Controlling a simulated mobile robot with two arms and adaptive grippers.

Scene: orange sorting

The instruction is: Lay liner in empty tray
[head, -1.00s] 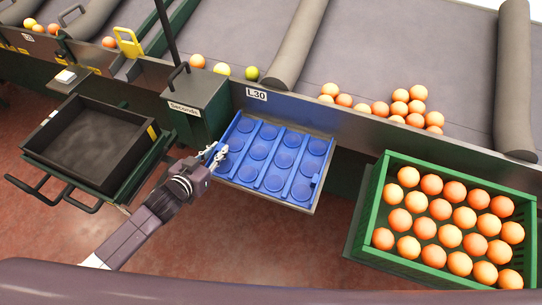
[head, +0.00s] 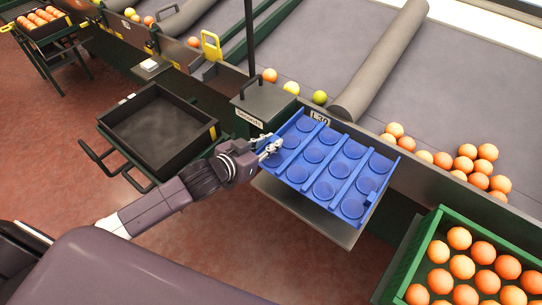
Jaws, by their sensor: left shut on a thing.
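The blue liner (head: 332,158), a flat sheet with rows of round cups and raised ribs, is held a little above a metal shelf (head: 290,208) below the belt's side. My left gripper (head: 268,147) is shut on the liner's left edge. The liner looks slightly tilted and no oranges lie in it. A black tray (head: 160,132) with an empty, dark floor stands on a stand to the left of the gripper. My right gripper is out of view.
A green crate (head: 416,252) full of oranges stands at the lower right. A green box (head: 262,103) labelled Seconds stands between the tray and the liner. Loose oranges (head: 466,163) lie on the grey belt (head: 310,55) behind. A handle (head: 100,160) sticks out left of the tray.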

